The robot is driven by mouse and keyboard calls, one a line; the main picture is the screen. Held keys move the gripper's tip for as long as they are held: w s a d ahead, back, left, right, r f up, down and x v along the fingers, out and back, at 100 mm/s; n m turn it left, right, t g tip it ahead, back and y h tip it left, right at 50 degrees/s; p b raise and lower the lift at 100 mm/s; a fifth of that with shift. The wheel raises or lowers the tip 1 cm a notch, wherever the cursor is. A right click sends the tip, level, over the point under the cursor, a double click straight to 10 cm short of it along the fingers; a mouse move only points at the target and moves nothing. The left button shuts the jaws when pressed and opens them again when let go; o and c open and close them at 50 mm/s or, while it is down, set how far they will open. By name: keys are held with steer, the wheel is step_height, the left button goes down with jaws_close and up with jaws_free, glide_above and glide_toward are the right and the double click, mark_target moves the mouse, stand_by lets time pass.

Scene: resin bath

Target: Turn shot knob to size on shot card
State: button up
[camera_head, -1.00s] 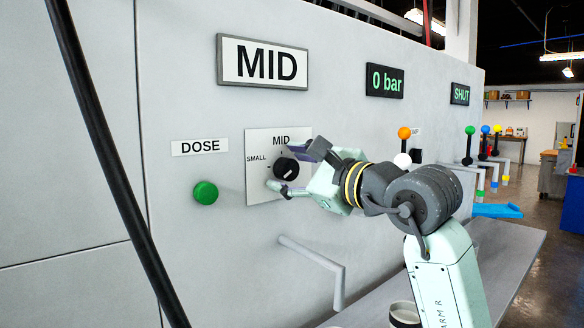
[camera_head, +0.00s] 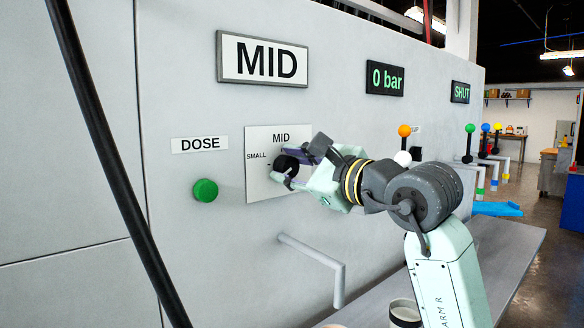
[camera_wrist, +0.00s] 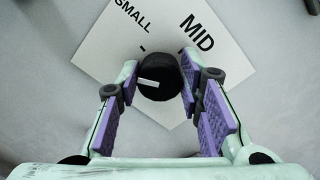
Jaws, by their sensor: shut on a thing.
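The shot knob (camera_head: 286,166) is black and round, on a white dial plate (camera_head: 264,188) marked SMALL at left and MID at top. In the wrist view the knob (camera_wrist: 161,92) has a white mark on its face, left of centre, not in line with the tick by SMALL. My gripper (camera_head: 298,168) is shut on the knob, one purple-padded finger to each side; its fingers also show in the wrist view (camera_wrist: 160,78). In the head view the fingers partly cover the knob and plate. The shot card (camera_head: 262,61) above reads MID.
A green button (camera_head: 205,190) under a DOSE label (camera_head: 200,145) is left of the plate. A grey spout pipe (camera_head: 315,258) sticks out below. A 0 bar display (camera_head: 384,80), a SHUT display (camera_head: 460,93) and an orange-topped lever (camera_head: 404,132) are to the right.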

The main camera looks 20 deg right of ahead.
steer(key=m+b, duration=0.2)
steer(key=m, duration=0.3)
steer(key=shift+d+m+b, duration=0.15)
steer(key=shift+m+b, duration=0.15)
steer(key=shift+b, duration=0.05)
steer(key=m+b, duration=0.3)
steer(key=m, duration=0.3)
steer(key=shift+d, duration=0.1)
steer(key=m+b, duration=0.1)
steer(key=m, duration=0.2)
steer(key=m+b, duration=0.2)
steer(key=m, duration=0.1)
steer(key=shift+w+d+f+m, duration=0.1)
steer(key=shift+d+m, duration=0.05)
steer(key=shift+m, duration=0.25)
steer(key=m+b, duration=0.2)
steer(key=m, duration=0.3)
steer(key=shift+b, duration=0.3)
steer(key=o, duration=1.2)
steer(key=shift+c, duration=0.2)
